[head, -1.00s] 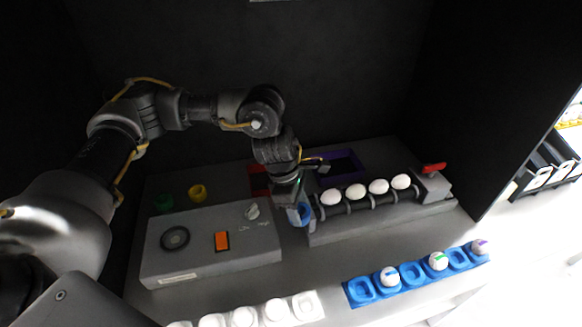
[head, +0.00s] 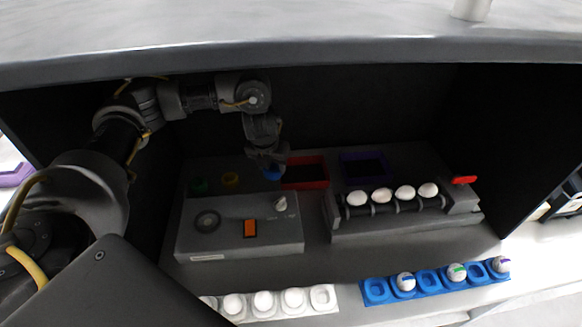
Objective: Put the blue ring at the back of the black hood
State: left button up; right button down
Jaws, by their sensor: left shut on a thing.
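The blue ring (head: 272,176) shows as a small blue patch at the tip of my left gripper (head: 270,170), which is shut on it. The gripper points down inside the black hood, behind the grey control box and just left of the red tray. Whether the ring touches the surface below cannot be told. The black hood (head: 385,112) has dark back and side walls around the work surface. A green ring (head: 199,186) and a yellow ring (head: 231,179) stand at the back, left of the blue one. My right gripper is not in view.
The grey control box (head: 240,232) has a dial, knob and orange switch. A red tray (head: 322,170) and a purple tray (head: 392,160) lie at the back. White eggs sit on a roller stand (head: 400,229). White (head: 325,298) and blue (head: 376,291) egg trays stand in front.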

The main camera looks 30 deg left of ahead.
pick_arm(q)
jog(key=w+a+f+b, duration=0.1)
jog(key=w+a+f, duration=0.1)
jog(key=a+f, duration=0.1)
jog(key=w+a+f+b, duration=0.2)
jog(key=a, duration=0.1)
jog(key=w+a+f+b, duration=0.1)
jog(key=w+a+f, duration=0.1)
jog(key=a+f, duration=0.1)
jog(key=shift+w+a+f, duration=0.2)
jog(key=shift+a+f, duration=0.1)
jog(key=shift+w+a+f+b, duration=0.1)
jog(key=shift+a+f+b, duration=0.05)
jog(key=shift+a+b, duration=0.15)
jog(key=x, duration=0.1)
jog(key=b+x, duration=0.1)
jog(key=x, duration=0.1)
jog(key=shift+s+f+b, duration=0.1)
jog(key=shift+s+b, duration=0.15)
jog(key=shift+b, duration=0.05)
jog(key=shift+f, duration=0.25)
